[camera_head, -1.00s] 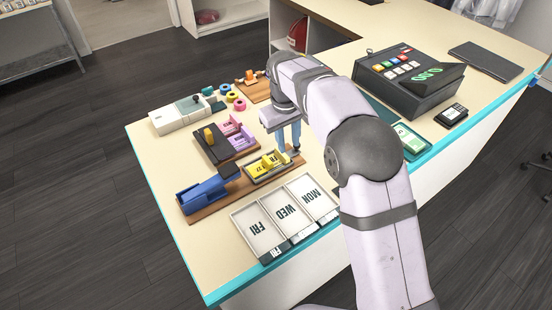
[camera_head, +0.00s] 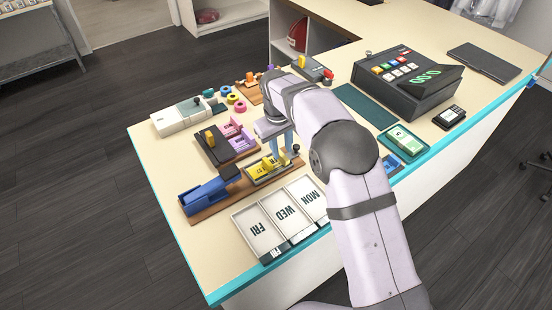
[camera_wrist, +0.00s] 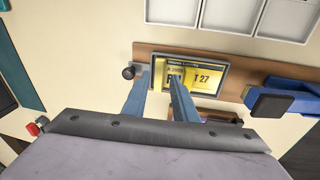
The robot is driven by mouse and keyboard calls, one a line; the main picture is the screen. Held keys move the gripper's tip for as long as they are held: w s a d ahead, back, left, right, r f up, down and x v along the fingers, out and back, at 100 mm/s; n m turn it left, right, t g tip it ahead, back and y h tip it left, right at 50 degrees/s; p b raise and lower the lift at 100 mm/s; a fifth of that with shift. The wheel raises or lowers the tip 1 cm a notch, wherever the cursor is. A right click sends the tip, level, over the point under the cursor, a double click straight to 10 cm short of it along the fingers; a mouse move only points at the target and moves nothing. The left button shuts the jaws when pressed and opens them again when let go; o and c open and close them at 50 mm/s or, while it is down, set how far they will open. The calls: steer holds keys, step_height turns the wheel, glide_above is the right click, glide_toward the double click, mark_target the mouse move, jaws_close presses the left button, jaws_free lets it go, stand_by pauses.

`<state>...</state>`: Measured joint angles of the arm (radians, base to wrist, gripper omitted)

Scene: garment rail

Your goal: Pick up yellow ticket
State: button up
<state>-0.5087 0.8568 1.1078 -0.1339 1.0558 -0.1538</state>
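The yellow ticket (camera_wrist: 205,75), printed with dark letters and "T 27", lies flat in a dark-rimmed tray (camera_wrist: 228,78) on a brown wooden board. In the head view the yellow ticket (camera_head: 268,165) shows in its tray, left of and below my fingers. My gripper (camera_wrist: 163,80) has two blue fingers with a gap between them and nothing held. In the wrist view its right finger overlaps the ticket and hides part of the print; the left finger is beside the tray's left end. The gripper (camera_head: 282,153) also shows over the tray's right part. Whether the fingers touch anything is unclear.
A dark knob (camera_wrist: 128,72) stands by the tray's left end in the wrist view. A blue stapler-like device (camera_head: 207,194) is on the board. Trays marked FRI (camera_head: 258,235), WED and MON lie in front. A cash register (camera_head: 408,82) stands at the right.

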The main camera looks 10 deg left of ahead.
steer(key=shift+w+f+p, duration=0.2)
steer(key=shift+f+p, duration=0.1)
steer(key=shift+f, duration=0.5)
steer(key=shift+w+f+p, duration=0.2)
steer(key=shift+f+p, duration=0.1)
steer(key=shift+f, duration=0.5)
steer(key=shift+c, duration=0.4)
jaws_close()
steer(key=shift+r, duration=0.1)
steer(key=shift+r+b, duration=0.4)
steer(key=shift+r, duration=0.25)
step_height(320, 180, up, 8)
steer(key=r+b, duration=0.1)
steer(key=b, duration=0.1)
step_height(320, 180, up, 5)
steer(key=p, duration=0.5)
glide_above(282, 156)
steer(key=shift+s+f, duration=0.1)
steer(key=shift+f, duration=0.1)
